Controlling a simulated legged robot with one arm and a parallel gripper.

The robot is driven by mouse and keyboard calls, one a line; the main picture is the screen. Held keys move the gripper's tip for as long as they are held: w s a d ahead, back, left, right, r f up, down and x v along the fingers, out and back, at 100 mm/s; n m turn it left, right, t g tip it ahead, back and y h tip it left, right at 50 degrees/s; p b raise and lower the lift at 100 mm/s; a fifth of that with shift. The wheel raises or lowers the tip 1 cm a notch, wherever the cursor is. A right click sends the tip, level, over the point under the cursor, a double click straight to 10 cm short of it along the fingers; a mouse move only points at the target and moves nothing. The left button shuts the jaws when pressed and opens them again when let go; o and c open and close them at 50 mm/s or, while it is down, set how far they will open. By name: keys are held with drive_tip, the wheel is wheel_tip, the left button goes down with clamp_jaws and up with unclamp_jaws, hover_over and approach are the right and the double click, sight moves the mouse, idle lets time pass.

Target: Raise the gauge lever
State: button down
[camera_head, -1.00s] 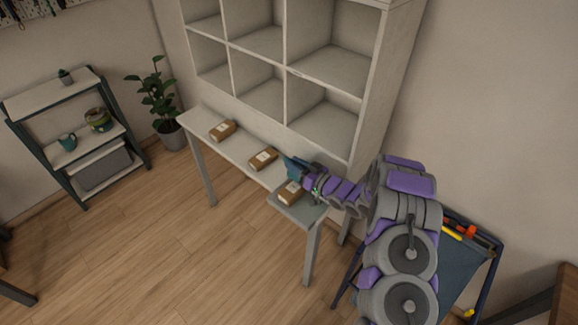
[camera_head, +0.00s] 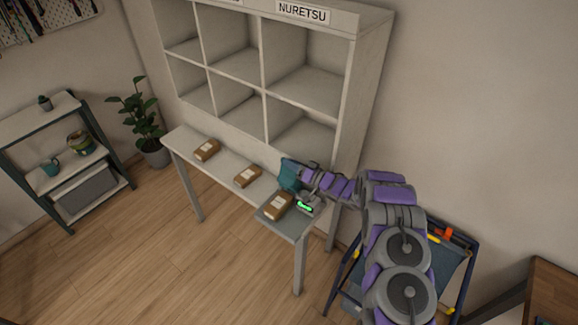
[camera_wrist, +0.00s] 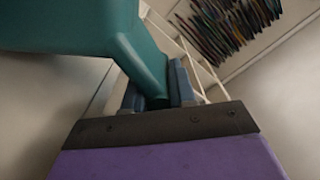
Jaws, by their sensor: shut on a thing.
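A grey gauge (camera_head: 305,207) with a lit green display sits at the right end of the narrow table. A teal piece (camera_head: 288,176), which looks like the gauge lever, stands above and behind it. My gripper (camera_head: 303,175) comes from the right and is shut on this teal piece. In the wrist view the teal lever (camera_wrist: 140,50) is large, with its narrow end between the jaws (camera_wrist: 160,92). A brown package (camera_head: 278,206) rests on the grey plate beside the gauge. Where the lever joins the gauge is hidden.
Two more brown packages (camera_head: 247,176) (camera_head: 206,149) lie along the table (camera_head: 225,165). A tall cubby shelf (camera_head: 345,120) labelled NURETSU stands behind it. A blue-framed rack (camera_head: 450,265) stands at right. The floor in front is clear.

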drive_tip(key=shift+d+f, duration=0.2)
drive_tip(key=shift+f, duration=0.2)
drive_tip(key=c, duration=1.4)
unclamp_jaws()
drive_tip(key=o, duration=0.3)
drive_tip(key=shift+d, duration=0.1)
drive_tip(key=shift+o, duration=0.7)
drive_tip(key=shift+r, duration=0.2)
drive_tip(key=shift+w+r, duration=0.1)
drive_tip(key=shift+r, duration=0.25)
drive_tip(key=r, duration=0.2)
drive_tip(key=shift+s+r, duration=0.4)
drive_tip(key=s+d+r, duration=0.1)
drive_tip(key=s+d, duration=0.1)
drive_tip(key=s, duration=1.3)
drive_tip(key=shift+d, duration=0.25)
